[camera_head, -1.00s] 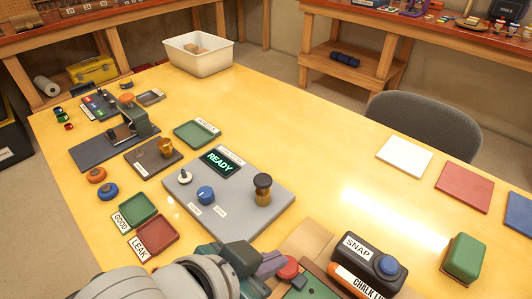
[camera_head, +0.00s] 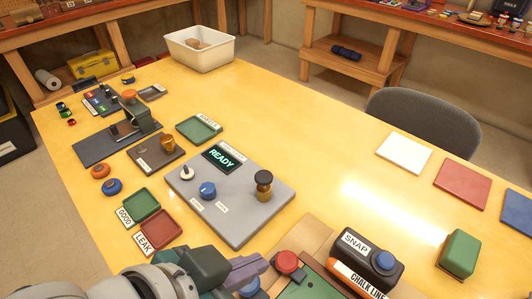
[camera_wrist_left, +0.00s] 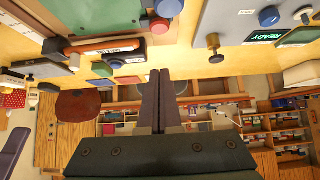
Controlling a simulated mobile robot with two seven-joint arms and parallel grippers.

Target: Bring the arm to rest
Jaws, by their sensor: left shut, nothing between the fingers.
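My left gripper (camera_head: 258,264) is at the near edge of the table in the head view, its arm coming in from the bottom left. Its two dark purple fingers are closed together with nothing between them, as the left wrist view (camera_wrist_left: 160,98) also shows. The gripper is close to a red knob (camera_head: 287,261) and a blue knob (camera_head: 250,287), the latter partly hidden. I cannot tell whether it touches either. My right gripper is not seen in the head view.
A grey test panel (camera_head: 235,228) reading READY lies beyond the gripper. The SNAP box (camera_head: 360,262) and green block (camera_head: 459,254) stand right. The table's middle right is clear.

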